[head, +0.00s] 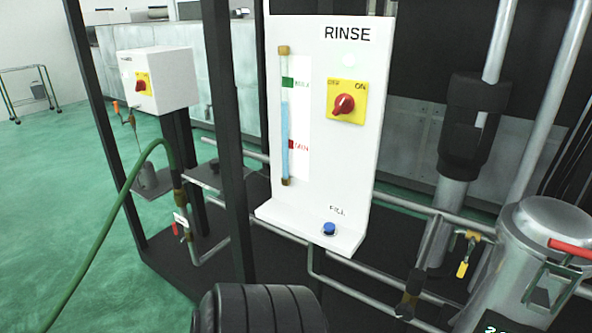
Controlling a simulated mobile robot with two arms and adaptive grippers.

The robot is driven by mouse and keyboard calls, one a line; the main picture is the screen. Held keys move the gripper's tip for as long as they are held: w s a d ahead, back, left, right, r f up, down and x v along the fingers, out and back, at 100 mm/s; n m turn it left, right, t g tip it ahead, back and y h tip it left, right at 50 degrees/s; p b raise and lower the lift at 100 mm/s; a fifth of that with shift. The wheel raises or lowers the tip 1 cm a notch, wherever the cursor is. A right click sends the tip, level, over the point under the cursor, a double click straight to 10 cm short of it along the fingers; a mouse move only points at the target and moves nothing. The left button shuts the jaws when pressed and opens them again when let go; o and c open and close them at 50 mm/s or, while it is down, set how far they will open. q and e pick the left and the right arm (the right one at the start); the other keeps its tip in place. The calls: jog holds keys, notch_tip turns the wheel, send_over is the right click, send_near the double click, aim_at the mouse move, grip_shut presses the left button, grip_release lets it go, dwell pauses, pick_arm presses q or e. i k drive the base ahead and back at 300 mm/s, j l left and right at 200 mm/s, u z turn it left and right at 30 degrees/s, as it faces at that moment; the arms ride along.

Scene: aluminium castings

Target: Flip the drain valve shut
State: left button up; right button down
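Neither of my grippers shows in the head view. No valve carries a label I can read as drain. A small valve with a red lever (175,228) sits on the pipe at the lower left, below a green hose, with a small white tag (181,217) too small to read. Its lever looks roughly upright. Another valve with a yellow lever (463,268) is on the pipework at the right; its lever hangs down from a brass-coloured body (471,240). I cannot tell which of them is the drain valve.
A white RINSE panel (350,150) stands in the middle, with a level tube (284,130), a red knob on yellow (344,104) and a blue FILL button (329,228). A silver tank (545,235) is at right. A green hose (110,215) crosses left. Dark posts stand between.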

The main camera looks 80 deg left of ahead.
aim_at(176, 232)
jog(key=u, duration=1.9)
jog(key=i+j+u, duration=0.2)
jog(key=j+u, duration=0.15)
jog(key=j, duration=0.2)
jog(key=i+j+u, duration=0.35)
jog(key=j, duration=0.15)
jog(key=i+j+u, duration=0.2)
jog(key=j+u, duration=0.15)
jog(key=j, duration=0.1)
